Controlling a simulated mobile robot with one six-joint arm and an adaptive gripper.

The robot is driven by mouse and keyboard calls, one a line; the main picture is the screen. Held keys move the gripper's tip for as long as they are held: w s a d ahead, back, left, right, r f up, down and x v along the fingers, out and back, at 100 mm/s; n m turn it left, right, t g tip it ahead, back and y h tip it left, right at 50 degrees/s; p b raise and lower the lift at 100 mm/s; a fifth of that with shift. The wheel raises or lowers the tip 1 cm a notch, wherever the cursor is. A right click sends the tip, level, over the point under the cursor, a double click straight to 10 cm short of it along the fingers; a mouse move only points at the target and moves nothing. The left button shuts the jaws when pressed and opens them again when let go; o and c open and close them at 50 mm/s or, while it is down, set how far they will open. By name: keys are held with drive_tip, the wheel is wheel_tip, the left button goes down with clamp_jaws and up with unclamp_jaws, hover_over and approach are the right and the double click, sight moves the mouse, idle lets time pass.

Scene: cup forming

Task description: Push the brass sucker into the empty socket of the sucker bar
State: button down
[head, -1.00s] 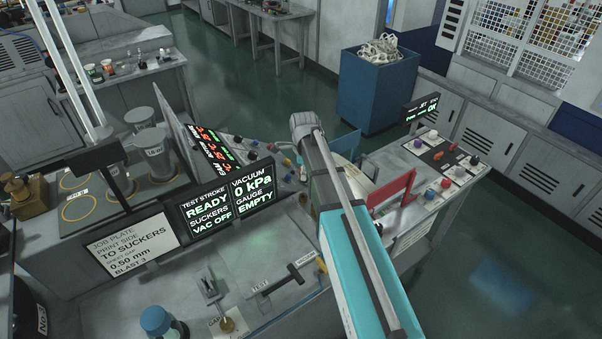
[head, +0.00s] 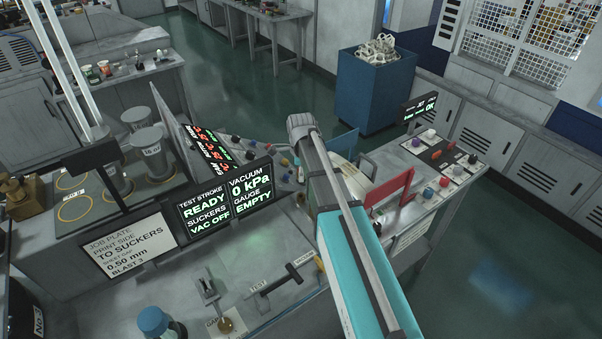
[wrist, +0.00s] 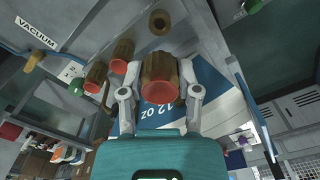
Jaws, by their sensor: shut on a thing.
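In the wrist view my gripper (wrist: 160,97) is shut on the brass sucker (wrist: 159,68), whose brown-brass body ends in a red cup towards the camera. Beyond it, a round brass ring with a dark hole (wrist: 159,22) looks like the empty socket. Two more brass suckers with red cups, one nearer (wrist: 122,52) and one to its left (wrist: 96,74), stand in the same row. The held sucker appears apart from the ring; the exact gap cannot be told. In the head view my arm hides the gripper, the sucker and the bar.
A green knob (wrist: 76,87) and a label reading VACUUM (wrist: 37,32) are at left in the wrist view. In the head view, a display (head: 226,202) reads READY, VAC OFF and 0 kPa. A red panel (head: 391,190) stands just right of my arm. A blue bin (head: 375,92) stands behind.

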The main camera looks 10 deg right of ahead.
drive_tip(key=shift+f+b, duration=2.55)
drive_tip(key=shift+f, duration=0.2)
drive_tip(key=shift+f+b, duration=1.7)
idle(0.4)
drive_tip(key=shift+c, duration=1.2)
unclamp_jaws()
drive_tip(key=shift+r, duration=0.3)
wheel_tip(320, 180, up, 9)
drive_tip(key=p, duration=0.9)
drive_tip(key=shift+f, duration=0.2)
